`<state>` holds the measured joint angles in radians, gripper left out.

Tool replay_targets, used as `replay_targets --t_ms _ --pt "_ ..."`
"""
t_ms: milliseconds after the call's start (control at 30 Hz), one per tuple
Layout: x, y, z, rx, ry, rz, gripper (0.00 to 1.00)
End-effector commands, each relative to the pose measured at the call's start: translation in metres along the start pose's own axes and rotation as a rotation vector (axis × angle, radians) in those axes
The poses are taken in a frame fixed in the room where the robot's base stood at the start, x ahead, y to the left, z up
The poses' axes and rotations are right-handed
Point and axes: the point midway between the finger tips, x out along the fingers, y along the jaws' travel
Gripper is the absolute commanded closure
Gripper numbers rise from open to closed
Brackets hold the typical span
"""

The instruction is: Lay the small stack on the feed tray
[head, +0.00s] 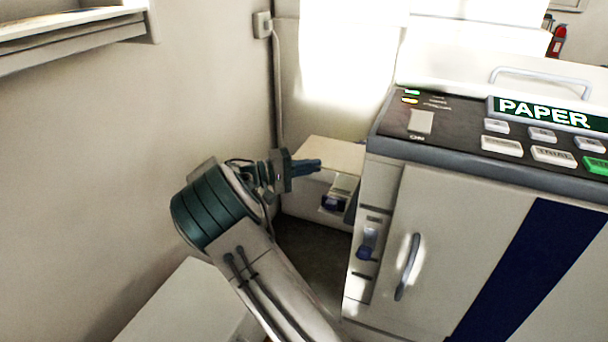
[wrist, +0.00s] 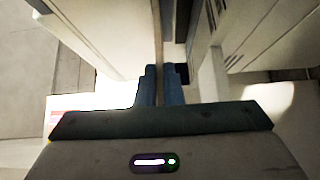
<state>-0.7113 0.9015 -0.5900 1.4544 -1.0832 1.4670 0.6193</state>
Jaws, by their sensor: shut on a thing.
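My gripper (head: 306,167) is at the left of the paper machine, its dark blue fingers close together and pointing right. In the wrist view the fingers (wrist: 160,85) are nearly together, with a thin brownish strip between them. I take this strip to be the small stack, seen edge-on, but its shape is not clear. In the head view the stack cannot be made out. A small pale ledge (head: 345,184) juts beside the machine's left side, just right of and below the fingertips. I cannot tell for sure whether it is the feed tray.
The paper machine (head: 455,235) with a "PAPER" sign, buttons and a door handle fills the right side. A pale box (head: 308,190) stands behind my gripper. A wall is at left, with a shelf (head: 75,38) high up. A white surface (head: 185,305) is at lower left.

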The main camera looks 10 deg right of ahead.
Motion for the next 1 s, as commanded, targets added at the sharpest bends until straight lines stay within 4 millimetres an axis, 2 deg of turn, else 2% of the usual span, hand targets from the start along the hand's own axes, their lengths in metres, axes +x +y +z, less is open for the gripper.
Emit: replay_targets --t_ms 100,400,600,933,967,1000 --pt "0.0 -0.018 -0.001 -0.001 0.001 0.002 1.0" --pt "0.0 -0.048 -0.001 -0.001 0.0 0.003 1.0" --pt "0.0 -0.056 -0.001 0.001 0.0 0.002 1.0" --pt "0.0 -0.057 -0.001 0.001 0.0 0.002 1.0" --pt "0.0 -0.057 -0.001 0.001 0.0 0.002 0.85" --pt "0.0 -0.057 -0.001 0.001 0.0 0.002 0.74"
